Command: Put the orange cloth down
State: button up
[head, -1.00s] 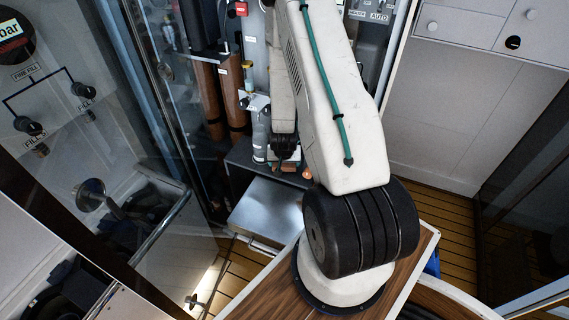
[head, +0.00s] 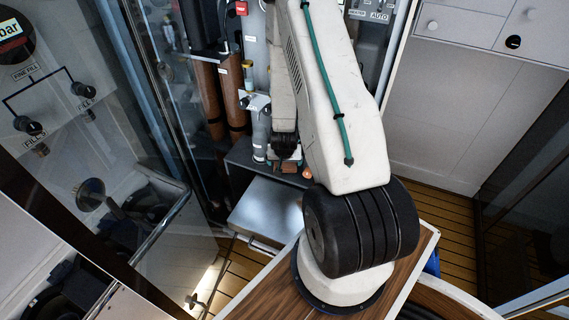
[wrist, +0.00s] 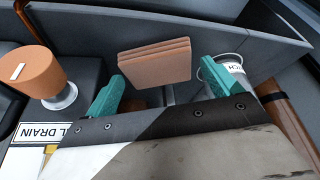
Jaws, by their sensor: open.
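The orange cloth (wrist: 155,62) is a folded, layered, brownish-orange block in the wrist view. It lies just beyond and between the two teal fingers of my gripper (wrist: 164,82), against a dark grey wall. Gaps show between the cloth and both fingers, so my gripper is open. What the cloth rests on is mostly hidden. In the head view the cloth (head: 290,168) is a small patch under my gripper (head: 287,158), partly hidden by it.
An orange knob (wrist: 35,72) stands at left beside a drain label (wrist: 38,131). A grey cylinder (wrist: 228,66) is close to the right finger. A dark grey wall (wrist: 100,30) runs behind the cloth. A metal box lid (head: 265,212) lies below in the head view.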

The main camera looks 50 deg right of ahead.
jog(key=s+a+r+n+y, duration=0.1)
jog(key=a+r+n, duration=0.1)
jog(key=a+r, duration=0.7)
jog(key=s+a+r+n+y, duration=0.15)
jog(key=a+r, duration=0.25)
jog(key=r, duration=0.8)
jog(key=a+r+n+y, duration=0.1)
jog(key=a+r+n, duration=0.1)
jog(key=a+r, duration=0.7)
jog(key=s+a+r+n+g, duration=0.1)
jog(key=s+a+r+n, duration=0.1)
jog(key=s+r, duration=0.5)
jog(key=s+a+r+n, duration=0.2)
jog(key=s+a+r, duration=0.1)
jog(key=s+r, duration=0.5)
jog(key=s, duration=0.3)
jog(key=shift+g, duration=0.4)
jog(key=shift+c, duration=0.3)
